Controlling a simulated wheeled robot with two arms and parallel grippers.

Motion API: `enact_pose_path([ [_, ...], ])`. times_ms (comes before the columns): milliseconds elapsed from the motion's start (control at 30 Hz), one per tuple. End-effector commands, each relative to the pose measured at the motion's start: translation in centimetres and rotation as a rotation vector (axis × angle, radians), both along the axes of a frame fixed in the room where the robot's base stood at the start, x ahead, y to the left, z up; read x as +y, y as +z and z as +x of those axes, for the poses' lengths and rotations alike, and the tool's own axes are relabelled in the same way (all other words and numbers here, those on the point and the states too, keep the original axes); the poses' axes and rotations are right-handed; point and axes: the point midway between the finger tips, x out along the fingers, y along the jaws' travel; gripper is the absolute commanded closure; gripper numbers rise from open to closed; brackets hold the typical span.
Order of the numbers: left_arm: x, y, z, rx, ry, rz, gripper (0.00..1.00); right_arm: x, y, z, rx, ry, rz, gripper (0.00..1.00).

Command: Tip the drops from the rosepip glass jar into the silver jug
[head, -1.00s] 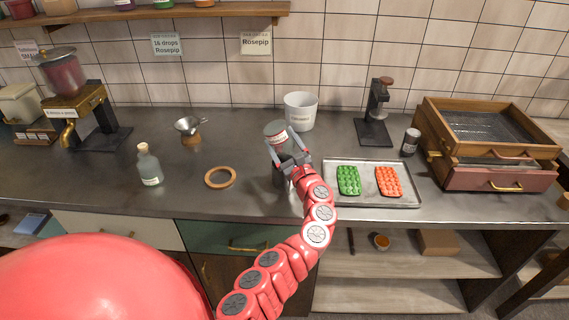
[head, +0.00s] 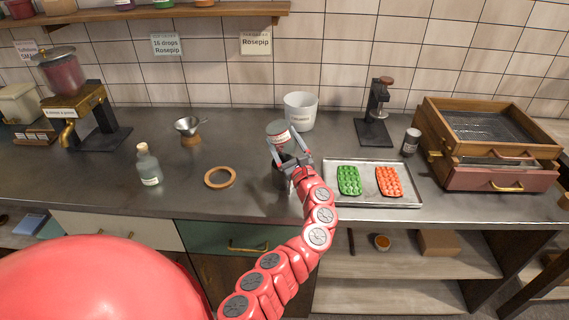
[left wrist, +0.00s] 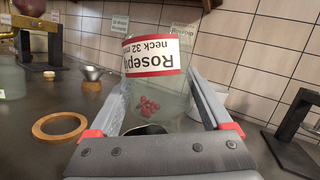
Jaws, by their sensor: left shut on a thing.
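The rosepip glass jar (head: 277,131) is clear, with a white and red label. My left gripper (head: 292,160) is shut on it above the counter. In the left wrist view the jar's label (left wrist: 151,55) reads upside down, and several red drops (left wrist: 149,106) show low in the glass between the fingers (left wrist: 160,110). A dark grey metal vessel (head: 281,182), which looks like the silver jug, stands under the jar, partly hidden by my gripper. A dark opening (left wrist: 148,130) shows below the drops. Whether any drops are in the jug is hidden. My right gripper is not in view.
A white pot (head: 301,111) stands behind the jar. A tray (head: 408,199) with green and red moulds lies to the right. A wooden ring (head: 220,177), a corked bottle (head: 148,165) and a metal funnel (head: 188,126) on a stand are to the left.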

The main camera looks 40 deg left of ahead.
Motion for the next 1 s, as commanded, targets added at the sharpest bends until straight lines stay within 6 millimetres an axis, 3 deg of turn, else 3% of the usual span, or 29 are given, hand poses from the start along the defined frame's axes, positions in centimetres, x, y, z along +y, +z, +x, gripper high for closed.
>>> enact_pose_path([
  [833,-0.2,0.2,0.2,0.024,0.000,0.041,0.88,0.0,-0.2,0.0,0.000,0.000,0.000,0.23],
  [900,0.7,1.3,-0.4,-0.054,0.001,-0.082,0.88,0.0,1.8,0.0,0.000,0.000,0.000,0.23],
  [1000,1.4,0.4,-0.8,-0.137,-0.003,-0.218,0.88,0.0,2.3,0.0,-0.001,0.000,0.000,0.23],
])
